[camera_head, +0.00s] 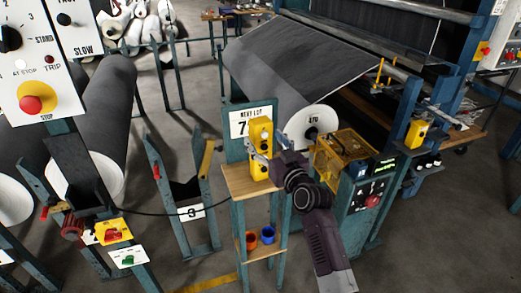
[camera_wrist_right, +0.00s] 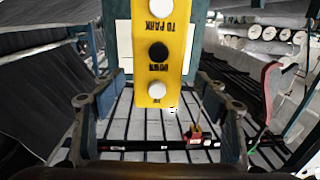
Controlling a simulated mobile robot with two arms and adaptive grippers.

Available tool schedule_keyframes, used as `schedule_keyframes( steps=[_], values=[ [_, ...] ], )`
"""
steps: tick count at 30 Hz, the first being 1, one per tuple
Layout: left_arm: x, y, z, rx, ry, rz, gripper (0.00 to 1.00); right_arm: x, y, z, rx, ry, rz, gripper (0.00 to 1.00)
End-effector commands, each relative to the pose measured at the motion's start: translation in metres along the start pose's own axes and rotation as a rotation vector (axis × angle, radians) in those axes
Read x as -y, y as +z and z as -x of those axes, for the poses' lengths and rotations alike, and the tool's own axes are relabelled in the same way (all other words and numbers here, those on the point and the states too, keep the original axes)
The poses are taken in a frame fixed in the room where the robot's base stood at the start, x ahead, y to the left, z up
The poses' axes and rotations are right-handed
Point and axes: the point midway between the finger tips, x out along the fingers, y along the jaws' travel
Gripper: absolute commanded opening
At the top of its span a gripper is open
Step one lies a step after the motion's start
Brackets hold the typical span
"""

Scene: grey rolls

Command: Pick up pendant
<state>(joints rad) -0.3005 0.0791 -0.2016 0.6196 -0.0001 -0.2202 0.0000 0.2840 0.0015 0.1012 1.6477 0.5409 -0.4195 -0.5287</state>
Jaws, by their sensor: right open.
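The pendant (camera_head: 260,137) is a yellow control box with black and white buttons. It is upright against the teal post above a small wooden shelf (camera_head: 247,183). In the right wrist view the pendant (camera_wrist_right: 157,72) shows upside down, with "TO PARK" and "DOWN" labels, at the top centre. My right gripper (camera_head: 263,158) is at the pendant's lower part in the head view. Its fingers are open (camera_wrist_right: 150,100), with the pendant in line with the gap between them. I cannot tell whether they touch it. My left gripper is not in view.
A "NEXT LOT" sign (camera_head: 239,122) is behind the pendant. A yellow cage (camera_head: 343,149) and a control panel (camera_head: 372,192) stand close on the right. Orange and blue cups (camera_head: 267,235) sit on the lower shelf. A large grey roll (camera_head: 308,128) is behind.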

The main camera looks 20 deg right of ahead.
Motion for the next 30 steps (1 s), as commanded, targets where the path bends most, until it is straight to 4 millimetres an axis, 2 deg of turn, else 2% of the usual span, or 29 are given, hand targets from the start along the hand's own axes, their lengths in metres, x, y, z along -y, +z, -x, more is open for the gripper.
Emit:
schedule_keyframes(
  steps=[4,9,20,30],
  values=[
    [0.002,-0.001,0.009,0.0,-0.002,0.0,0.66,-0.003,-0.003,-0.019,0.0,-0.001,0.0,0.67],
    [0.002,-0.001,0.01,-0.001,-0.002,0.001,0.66,-0.004,-0.001,-0.037,0.0,0.0,-0.001,0.67],
    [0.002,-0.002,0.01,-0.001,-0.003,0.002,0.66,-0.004,0.0,-0.042,0.001,0.0,0.001,0.67],
    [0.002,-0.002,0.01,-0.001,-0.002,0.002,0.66,-0.004,0.0,-0.042,0.001,0.0,0.0,0.29]
  ],
)
